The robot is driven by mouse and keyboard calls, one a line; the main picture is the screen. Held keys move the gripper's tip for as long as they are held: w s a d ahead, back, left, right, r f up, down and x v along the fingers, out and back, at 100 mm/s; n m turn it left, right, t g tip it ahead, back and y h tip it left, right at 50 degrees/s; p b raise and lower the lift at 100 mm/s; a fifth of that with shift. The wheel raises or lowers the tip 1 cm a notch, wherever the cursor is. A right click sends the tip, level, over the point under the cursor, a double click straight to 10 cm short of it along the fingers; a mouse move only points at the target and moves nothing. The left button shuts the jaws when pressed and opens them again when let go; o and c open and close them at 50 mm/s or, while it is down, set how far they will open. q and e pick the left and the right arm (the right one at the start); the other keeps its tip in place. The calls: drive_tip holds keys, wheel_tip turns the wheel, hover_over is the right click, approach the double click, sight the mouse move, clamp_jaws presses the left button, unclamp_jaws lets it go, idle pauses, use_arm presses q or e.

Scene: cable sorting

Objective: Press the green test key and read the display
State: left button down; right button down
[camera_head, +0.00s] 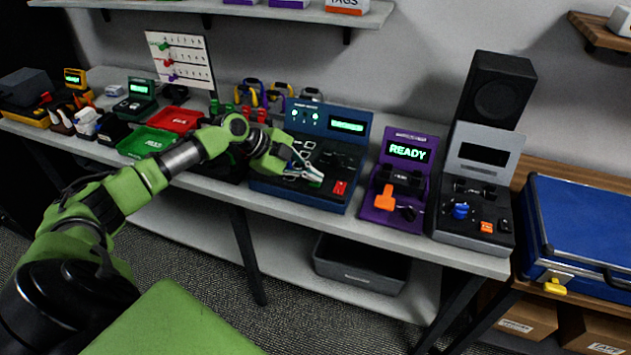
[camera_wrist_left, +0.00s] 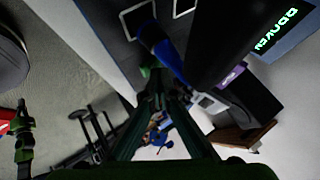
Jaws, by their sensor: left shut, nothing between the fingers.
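The blue tester (camera_head: 275,186) stands on the bench, with a lit green display (camera_head: 347,125) on its upright panel; its text is too small to read for sure. In the wrist view a lit green display (camera_wrist_left: 277,28) shows at the top right, turned and hard to read. My left gripper (camera_head: 314,175) is over the tester's deck, shut and empty. Its fingers also show in the wrist view (camera_wrist_left: 160,98). A small green spot (camera_wrist_left: 145,72) lies just beyond the fingertips, perhaps the green key; I cannot tell whether they touch. My right gripper is out of view.
A red key (camera_head: 340,187) sits on the tester's deck. Right of it stand a purple unit (camera_head: 375,214) reading READY, a grey unit (camera_head: 462,249) and a blue case (camera_head: 590,215). Red (camera_head: 175,118) and green (camera_head: 145,142) trays lie left.

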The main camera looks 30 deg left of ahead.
use_arm(q)
drive_tip(key=shift+r, duration=0.1)
drive_tip(key=shift+r+p, duration=0.35)
drive_tip(key=shift+r, duration=0.35)
drive_tip(key=shift+r, duration=0.1)
drive_tip(key=shift+r+p, duration=1.5)
drive_tip(key=shift+r, duration=0.95)
drive_tip(key=shift+f, duration=0.1)
